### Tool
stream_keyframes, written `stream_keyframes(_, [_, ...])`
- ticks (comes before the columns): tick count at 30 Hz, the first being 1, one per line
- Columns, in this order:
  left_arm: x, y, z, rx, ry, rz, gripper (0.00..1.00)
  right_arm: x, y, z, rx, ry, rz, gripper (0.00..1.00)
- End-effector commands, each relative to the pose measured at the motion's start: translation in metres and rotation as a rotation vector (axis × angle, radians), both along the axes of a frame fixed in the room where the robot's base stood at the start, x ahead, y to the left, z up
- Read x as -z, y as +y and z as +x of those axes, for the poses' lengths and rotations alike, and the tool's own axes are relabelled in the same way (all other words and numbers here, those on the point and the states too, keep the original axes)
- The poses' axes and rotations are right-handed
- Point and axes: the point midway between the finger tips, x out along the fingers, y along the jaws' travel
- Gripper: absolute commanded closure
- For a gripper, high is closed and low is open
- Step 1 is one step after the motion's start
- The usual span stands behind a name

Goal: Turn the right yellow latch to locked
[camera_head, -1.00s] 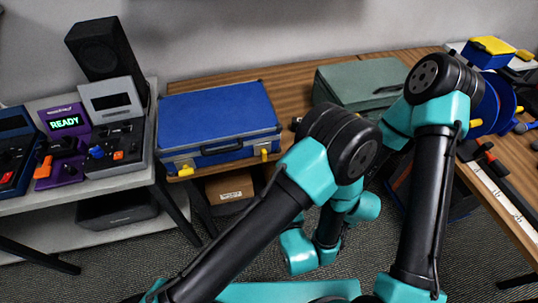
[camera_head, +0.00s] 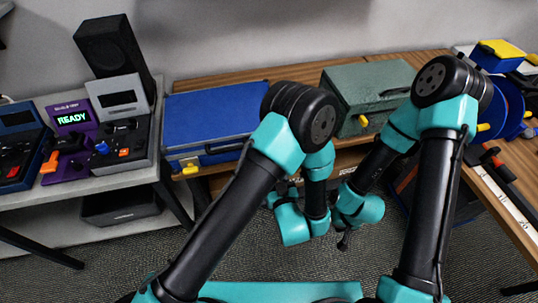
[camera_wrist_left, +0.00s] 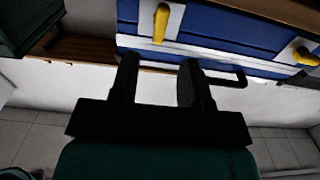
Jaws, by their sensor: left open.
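The blue case (camera_head: 212,112) lies on the wooden bench. Its left yellow latch (camera_head: 190,168) shows at the front edge; its right latch is behind my left arm in the head view. The left wrist view shows the case (camera_wrist_left: 225,28) turned around, with the right latch (camera_wrist_left: 160,22) standing upright in the picture and the left latch (camera_wrist_left: 305,55) slanted. My left gripper (camera_wrist_left: 160,78) is open and empty, pointing at the case front below the right latch, apart from it. My right gripper (camera_head: 343,239) hangs low over the floor, mostly hidden.
A green case (camera_head: 368,95) with a yellow latch (camera_head: 363,121) stands right of the blue case; it also shows in the left wrist view (camera_wrist_left: 28,22). The case's dark handle (camera_wrist_left: 232,76) is near the left fingers. Consoles and a speaker (camera_head: 112,50) stand at left.

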Motion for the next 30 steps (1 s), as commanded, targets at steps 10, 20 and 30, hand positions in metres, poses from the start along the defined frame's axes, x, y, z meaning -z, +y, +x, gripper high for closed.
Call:
stream_keyframes(10, [0.0,0.016,0.058,-0.004,-0.001,-0.003,0.57,0.0,0.0,0.0,0.0,0.0,0.0,0.57])
stream_keyframes(20, [0.0,0.023,0.09,0.0,0.0,-0.001,0.57,0.0,0.0,0.0,0.0,0.0,0.0,0.57])
stream_keyframes(30, [0.0,0.023,0.092,0.0,0.0,0.0,0.62,0.0,0.0,0.0,0.0,0.0,0.0,0.57])
